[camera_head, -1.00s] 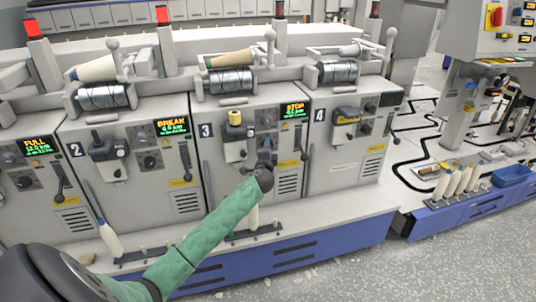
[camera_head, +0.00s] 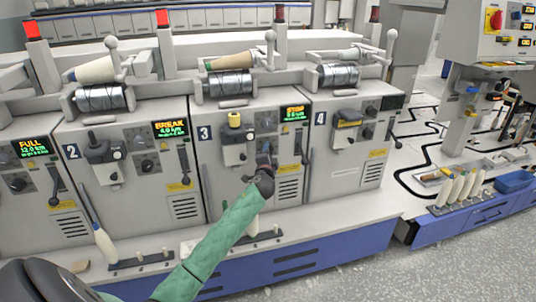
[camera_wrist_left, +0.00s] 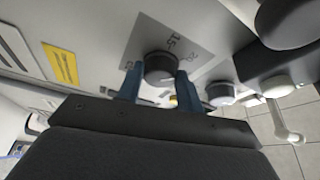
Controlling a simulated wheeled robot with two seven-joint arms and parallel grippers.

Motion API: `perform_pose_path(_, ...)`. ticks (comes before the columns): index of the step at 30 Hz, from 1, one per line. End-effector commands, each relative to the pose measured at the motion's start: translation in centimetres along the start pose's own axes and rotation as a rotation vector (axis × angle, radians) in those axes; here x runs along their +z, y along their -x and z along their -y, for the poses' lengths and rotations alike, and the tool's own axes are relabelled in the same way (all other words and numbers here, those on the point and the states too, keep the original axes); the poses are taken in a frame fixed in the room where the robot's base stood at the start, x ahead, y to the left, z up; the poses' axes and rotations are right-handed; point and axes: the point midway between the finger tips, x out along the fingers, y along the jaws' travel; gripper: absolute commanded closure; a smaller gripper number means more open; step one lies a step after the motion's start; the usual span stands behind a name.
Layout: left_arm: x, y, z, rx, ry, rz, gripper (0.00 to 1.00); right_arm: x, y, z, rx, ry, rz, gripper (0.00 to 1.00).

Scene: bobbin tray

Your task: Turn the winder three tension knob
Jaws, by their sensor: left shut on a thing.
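Winder three (camera_head: 225,165) stands in the row, marked with a 3, with a lit STOP display (camera_head: 294,113). My left gripper (camera_head: 264,161) is at the front of winder three, below the display, and covers the knob there in the head view. In the left wrist view, the round dark tension knob (camera_wrist_left: 160,66) sits on a grey plate with scale marks. The two blue fingers of my left gripper (camera_wrist_left: 158,84) are on either side of the knob, shut on it. The knob's pointer cannot be made out. My right gripper is not in view.
A dark lever (camera_head: 305,148) is just right of my gripper on the same panel. A ledge (camera_head: 335,213) runs below.

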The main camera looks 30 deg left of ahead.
Motion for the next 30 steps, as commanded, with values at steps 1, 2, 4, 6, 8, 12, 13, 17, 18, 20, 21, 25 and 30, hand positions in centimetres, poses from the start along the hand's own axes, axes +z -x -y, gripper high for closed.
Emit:
perform_pose_path(1, 0.1, 0.1, -0.3, 0.004, -0.001, 0.002, 0.86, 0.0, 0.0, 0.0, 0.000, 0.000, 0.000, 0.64)
perform_pose_path(2, 0.1, 0.1, -0.3, 0.004, -0.001, 0.002, 0.86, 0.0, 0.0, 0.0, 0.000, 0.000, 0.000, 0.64)
perform_pose_path(4, 0.1, 0.1, -0.3, 0.004, -0.001, 0.002, 0.86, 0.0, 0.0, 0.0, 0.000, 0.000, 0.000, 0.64)
perform_pose_path(6, 0.1, 0.1, -0.3, 0.004, -0.001, 0.002, 0.86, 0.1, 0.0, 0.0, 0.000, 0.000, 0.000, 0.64)
perform_pose_path(8, 0.1, 0.1, -0.3, 0.004, -0.001, 0.002, 0.52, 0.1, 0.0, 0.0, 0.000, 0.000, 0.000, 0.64)
perform_pose_path(12, 0.1, 0.1, -0.2, 0.003, -0.001, 0.001, 0.42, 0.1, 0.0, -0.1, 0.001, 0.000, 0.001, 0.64)
perform_pose_path(13, 0.1, 0.1, -0.2, 0.003, -0.001, 0.001, 0.42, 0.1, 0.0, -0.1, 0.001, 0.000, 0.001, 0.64)
perform_pose_path(17, 0.0, 0.1, -0.1, 0.002, -0.001, 0.001, 0.42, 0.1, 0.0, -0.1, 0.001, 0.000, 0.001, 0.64)
perform_pose_path(18, 0.0, 0.1, -0.1, 0.002, -0.001, 0.001, 0.42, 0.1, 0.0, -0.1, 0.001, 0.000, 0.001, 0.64)
perform_pose_path(20, 0.0, 0.3, -0.1, 0.002, 0.000, 0.000, 0.42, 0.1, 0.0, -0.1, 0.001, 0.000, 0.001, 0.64)
perform_pose_path(21, 0.0, 0.6, -0.1, 0.001, 0.000, 0.000, 0.42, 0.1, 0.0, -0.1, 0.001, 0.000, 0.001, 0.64)
perform_pose_path(25, 0.1, 2.1, -0.2, 0.003, 0.000, 0.000, 0.42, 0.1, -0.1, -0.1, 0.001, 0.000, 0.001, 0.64)
perform_pose_path(30, 0.1, 4.8, -0.2, 0.003, 0.000, 0.001, 0.42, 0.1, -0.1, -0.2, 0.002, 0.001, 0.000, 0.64)
